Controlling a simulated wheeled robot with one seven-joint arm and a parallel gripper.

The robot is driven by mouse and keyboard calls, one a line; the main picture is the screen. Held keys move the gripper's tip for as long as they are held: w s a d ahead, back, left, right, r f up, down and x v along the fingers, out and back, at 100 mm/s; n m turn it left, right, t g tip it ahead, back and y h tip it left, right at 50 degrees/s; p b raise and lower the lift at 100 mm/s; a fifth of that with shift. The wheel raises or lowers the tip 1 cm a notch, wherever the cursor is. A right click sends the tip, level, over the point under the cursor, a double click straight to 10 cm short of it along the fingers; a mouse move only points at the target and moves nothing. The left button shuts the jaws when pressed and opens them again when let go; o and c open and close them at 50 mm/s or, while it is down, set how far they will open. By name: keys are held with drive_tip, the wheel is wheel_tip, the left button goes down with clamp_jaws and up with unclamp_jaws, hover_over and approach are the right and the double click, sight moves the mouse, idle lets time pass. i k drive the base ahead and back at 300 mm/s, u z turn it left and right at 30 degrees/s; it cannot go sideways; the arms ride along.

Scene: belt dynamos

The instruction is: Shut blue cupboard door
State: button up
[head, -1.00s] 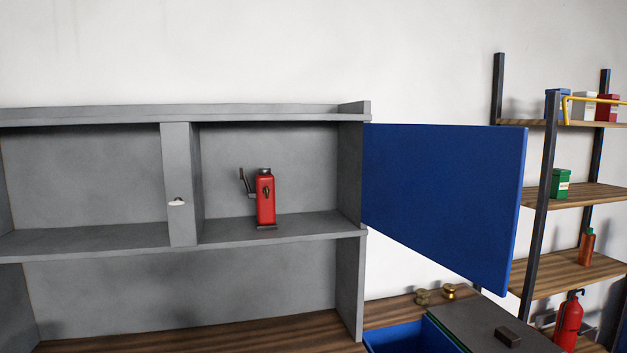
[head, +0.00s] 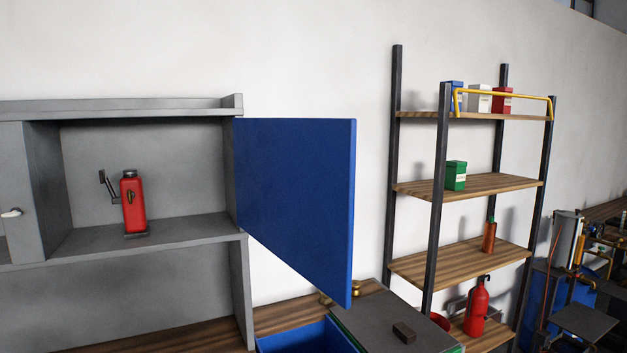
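The blue cupboard door (head: 295,205) stands wide open, swung out to the right from the right side of the grey cupboard (head: 240,195). Its hinge side is at the cupboard's right wall, and its free edge is toward the right. The right compartment is open to view and holds a red jack-like tool (head: 133,204) with a dark side lever. A small pale knob (head: 12,212) or latch shows on the divider at the left. My gripper is not in the head view.
Below the door are a blue bin (head: 300,338), brass weights (head: 353,290) and a grey lid-like surface with a dark block (head: 404,333). An open shelf rack (head: 465,185) with boxes and a red extinguisher (head: 476,308) stands to the right. More equipment is at the far right.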

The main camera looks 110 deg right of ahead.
sight(295, 178)
drive_tip(key=k, duration=2.05)
drive_tip(key=z, duration=1.95)
drive_tip(key=i, duration=0.45)
drive_tip(key=u, duration=0.05)
